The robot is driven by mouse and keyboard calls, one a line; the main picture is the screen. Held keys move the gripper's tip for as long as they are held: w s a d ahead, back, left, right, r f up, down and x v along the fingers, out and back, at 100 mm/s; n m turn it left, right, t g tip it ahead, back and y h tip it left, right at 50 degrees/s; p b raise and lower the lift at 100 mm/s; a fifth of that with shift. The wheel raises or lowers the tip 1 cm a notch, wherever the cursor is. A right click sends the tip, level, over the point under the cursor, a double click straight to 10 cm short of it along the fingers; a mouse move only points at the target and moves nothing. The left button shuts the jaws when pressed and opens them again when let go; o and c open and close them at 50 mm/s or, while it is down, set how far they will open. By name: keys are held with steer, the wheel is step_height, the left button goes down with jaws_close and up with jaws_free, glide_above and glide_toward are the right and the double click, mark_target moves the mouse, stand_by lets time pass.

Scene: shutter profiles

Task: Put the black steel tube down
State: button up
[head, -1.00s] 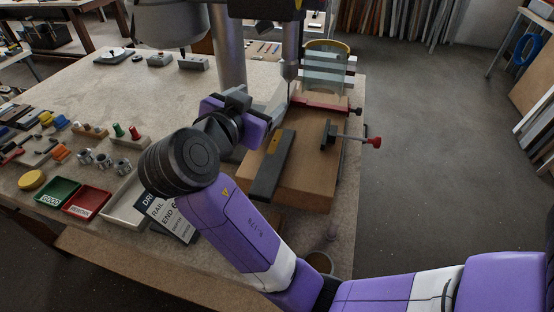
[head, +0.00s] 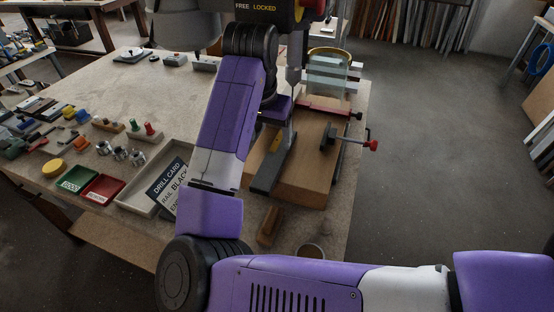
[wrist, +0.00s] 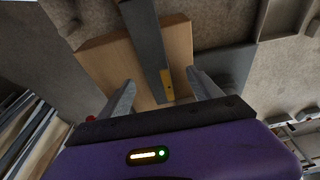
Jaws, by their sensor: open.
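The black steel tube (head: 266,174) is a dark square bar with a yellow label, lying along the left part of the wooden block (head: 306,178) under the drill. It also shows in the wrist view (wrist: 146,38), running from the top edge down to its yellow label between the fingers. My gripper (wrist: 164,94) is open, with one finger on each side of the tube's labelled end and a visible gap to each. In the head view my arm hides most of the gripper. I cannot tell the gripper's height over the tube.
A clamp with a red knob (head: 372,146) sticks out right of the block. The drill chuck (head: 294,72) hangs behind it. To the left are a shallow tray (head: 142,197) with a drill card, a red bin (head: 103,188) and a green bin (head: 72,180).

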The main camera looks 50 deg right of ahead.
mark_target(275, 156)
steer(key=shift+s+p+x, duration=0.15)
steer(key=shift+p+x, duration=0.25)
steer(key=shift+x, duration=1.55)
steer(key=shift+s+p+x, duration=0.2)
steer(key=shift+p+x, duration=0.15)
steer(key=shift+x, duration=1.6)
steer(key=shift+d+r, duration=0.1)
steer(key=shift+d, duration=0.05)
jaws_close()
